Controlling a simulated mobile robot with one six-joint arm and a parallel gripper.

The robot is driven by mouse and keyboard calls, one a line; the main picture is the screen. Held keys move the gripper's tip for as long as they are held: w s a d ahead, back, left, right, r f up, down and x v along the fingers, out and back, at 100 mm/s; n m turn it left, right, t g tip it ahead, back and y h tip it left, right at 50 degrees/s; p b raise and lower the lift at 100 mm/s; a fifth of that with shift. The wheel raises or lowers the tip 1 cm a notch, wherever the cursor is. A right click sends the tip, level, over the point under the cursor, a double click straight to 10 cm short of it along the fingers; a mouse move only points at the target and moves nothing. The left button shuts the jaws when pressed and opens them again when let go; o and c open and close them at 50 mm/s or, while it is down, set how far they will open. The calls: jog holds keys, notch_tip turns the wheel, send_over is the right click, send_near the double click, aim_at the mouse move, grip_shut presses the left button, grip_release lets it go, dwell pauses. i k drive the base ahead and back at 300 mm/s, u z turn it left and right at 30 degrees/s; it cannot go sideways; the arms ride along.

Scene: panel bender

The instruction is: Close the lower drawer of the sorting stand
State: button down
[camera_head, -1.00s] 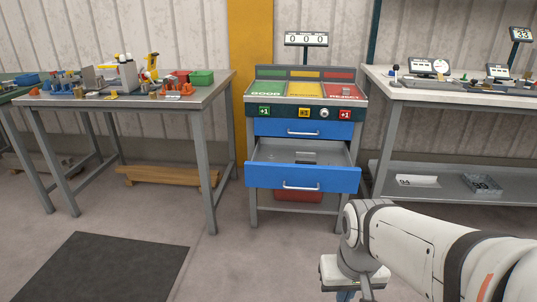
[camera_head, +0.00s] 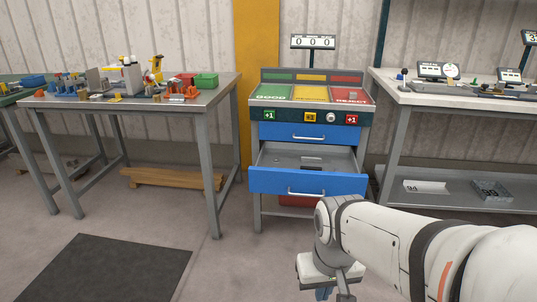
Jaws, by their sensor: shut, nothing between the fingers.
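The sorting stand (camera_head: 257,118) stands in the middle of the head view, with green, yellow and red fields on top. Its lower drawer (camera_head: 270,181) has a blue front and a silver handle (camera_head: 306,193). It is pulled out, and its grey inside shows a small flat item. The upper drawer (camera_head: 290,132) is shut. My gripper (camera_head: 322,291) is at the bottom edge of the view, in front of and below the lower drawer, apart from it. It is shut and empty, with its tips cut off by the frame.
A workbench (camera_head: 212,97) with coloured parts stands on the left. Another bench (camera_head: 400,94) with small displays and a lower shelf stands close on the right. A red bin (camera_head: 296,201) shows under the drawer. A dark mat (camera_head: 110,270) lies on the open floor at front left.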

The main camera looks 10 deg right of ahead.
aim_at(288, 179)
jog(key=i, duration=0.85)
jog(key=u, duration=0.05)
